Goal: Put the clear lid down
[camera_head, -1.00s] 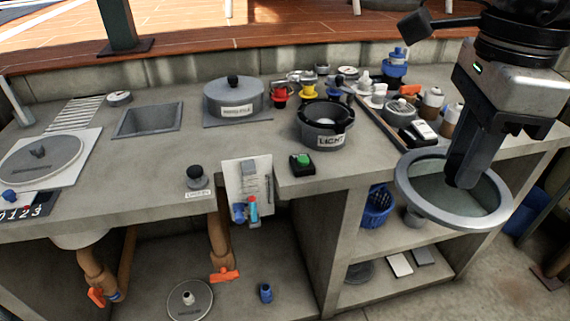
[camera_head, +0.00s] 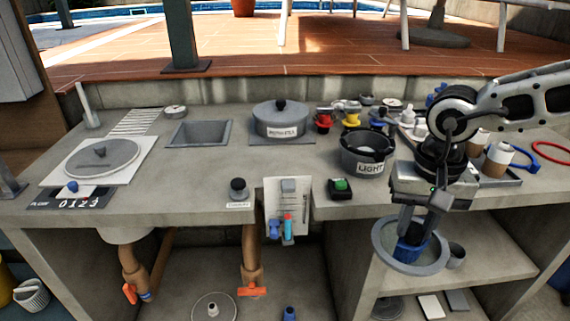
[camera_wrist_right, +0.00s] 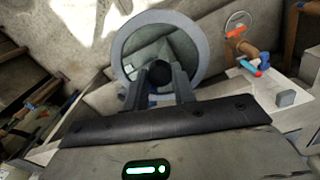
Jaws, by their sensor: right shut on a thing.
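The clear lid (camera_head: 418,269) is a round transparent disc with a thick grey rim. My right gripper (camera_head: 411,232) is shut on its dark knob and holds it in front of the counter's front edge, before the open shelves. The right wrist view shows the lid rim (camera_wrist_right: 203,48) beyond the fingers (camera_wrist_right: 160,80), with the knob between them. A blue basket shows behind or through the lid. My left gripper is not in view.
The counter (camera_head: 215,180) has bare room around its middle. A lidded grey pot (camera_head: 281,122) is further back.

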